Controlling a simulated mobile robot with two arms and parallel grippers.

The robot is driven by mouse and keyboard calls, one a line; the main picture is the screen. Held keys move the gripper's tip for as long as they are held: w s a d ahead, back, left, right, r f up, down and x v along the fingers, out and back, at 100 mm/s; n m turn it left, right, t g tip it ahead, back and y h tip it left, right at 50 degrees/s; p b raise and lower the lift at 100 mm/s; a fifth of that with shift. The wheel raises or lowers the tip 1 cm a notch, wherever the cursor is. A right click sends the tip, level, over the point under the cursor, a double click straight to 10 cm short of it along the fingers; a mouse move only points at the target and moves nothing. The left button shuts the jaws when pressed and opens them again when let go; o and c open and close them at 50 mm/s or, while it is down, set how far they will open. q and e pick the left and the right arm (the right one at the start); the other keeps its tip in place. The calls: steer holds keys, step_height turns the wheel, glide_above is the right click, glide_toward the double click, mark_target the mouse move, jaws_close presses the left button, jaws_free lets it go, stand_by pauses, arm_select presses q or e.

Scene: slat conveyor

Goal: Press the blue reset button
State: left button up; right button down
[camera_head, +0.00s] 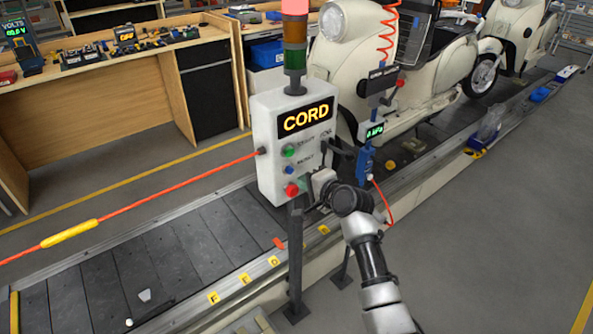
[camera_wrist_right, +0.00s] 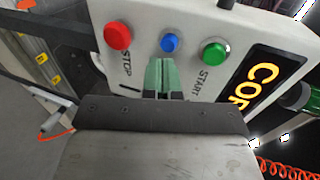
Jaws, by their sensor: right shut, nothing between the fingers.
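The blue reset button (camera_head: 290,170) sits on the front of a white control box (camera_head: 268,112), between a green button (camera_head: 289,151) above and a red button (camera_head: 291,189) below. In the right wrist view the blue button (camera_wrist_right: 170,43) lies between the red (camera_wrist_right: 118,36) and green (camera_wrist_right: 214,50) ones. My right gripper (camera_head: 310,181) is at the box's right side, near the buttons. Its fingers (camera_wrist_right: 163,63) are shut and empty, with their tips pointing at the blue button. I cannot tell whether they touch it. My left gripper is not in view.
The box reads "CORD" and carries a stack light (camera_head: 295,45). A red pull cord (camera_head: 150,190) with a yellow sleeve runs left from it. A slat conveyor (camera_head: 120,285) carrying cream scooters (camera_head: 420,70) passes behind. A blue tool (camera_head: 365,160) hangs to the right.

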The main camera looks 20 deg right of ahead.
mark_target(289, 167)
steer(key=shift+w+a+p, duration=0.15)
steer(key=shift+w+a, duration=0.1)
steer(key=shift+w, duration=0.4)
steer(key=shift+w+a+p, duration=0.2)
steer(key=shift+w+a, duration=0.05)
steer(key=shift+w, duration=0.45)
steer(key=shift+w+a+p, duration=0.15)
steer(key=shift+w+a, duration=0.1)
steer(key=shift+w, duration=0.4)
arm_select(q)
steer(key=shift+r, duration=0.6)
arm_select(e)
steer(key=shift+w+a+b, duration=0.15)
steer(key=shift+w+b, duration=0.15)
steer(key=shift+w, duration=0.15)
steer(key=shift+w+a+r, duration=0.1)
steer(key=shift+w+r, duration=0.05)
steer(key=shift+r, duration=0.2)
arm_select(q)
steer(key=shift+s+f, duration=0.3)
arm_select(e)
steer(key=shift+r, duration=0.1)
